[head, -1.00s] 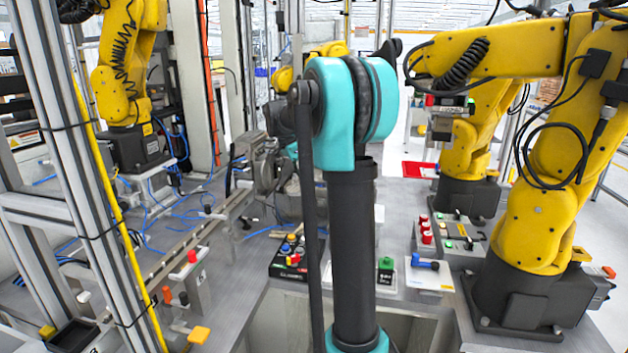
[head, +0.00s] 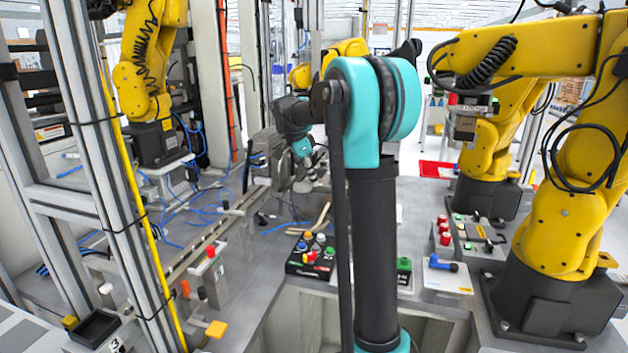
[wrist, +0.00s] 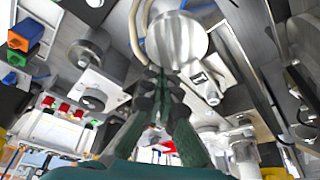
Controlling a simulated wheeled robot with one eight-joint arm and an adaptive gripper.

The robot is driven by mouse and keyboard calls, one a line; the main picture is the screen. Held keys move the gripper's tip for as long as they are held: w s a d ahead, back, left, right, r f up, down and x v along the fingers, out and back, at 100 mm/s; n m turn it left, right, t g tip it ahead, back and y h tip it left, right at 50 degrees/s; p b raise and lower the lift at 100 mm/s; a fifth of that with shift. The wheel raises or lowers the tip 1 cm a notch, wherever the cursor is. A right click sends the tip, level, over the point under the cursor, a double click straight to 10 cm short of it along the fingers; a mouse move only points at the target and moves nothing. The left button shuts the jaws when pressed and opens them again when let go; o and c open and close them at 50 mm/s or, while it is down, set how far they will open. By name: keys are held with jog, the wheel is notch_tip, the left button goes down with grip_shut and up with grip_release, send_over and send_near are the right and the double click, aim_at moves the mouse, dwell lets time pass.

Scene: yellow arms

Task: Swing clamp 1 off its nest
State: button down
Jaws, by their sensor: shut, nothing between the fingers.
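In the head view my arm hides most of the gripper, which is over the bench near the grey machine.
A black button box (head: 312,257) sits on the front bench, beside a green button (head: 404,264) and a white plate with a blue handle (head: 441,264). Yellow robot arms stand at left (head: 150,80) and right (head: 560,210). An aluminium frame post (head: 100,150) rises at left.

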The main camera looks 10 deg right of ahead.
jog(key=d, duration=0.4)
jog(key=shift+s+r, duration=0.15)
jog(key=shift+s, duration=0.1)
jog(key=v, duration=1)
jog(key=shift+w, duration=0.3)
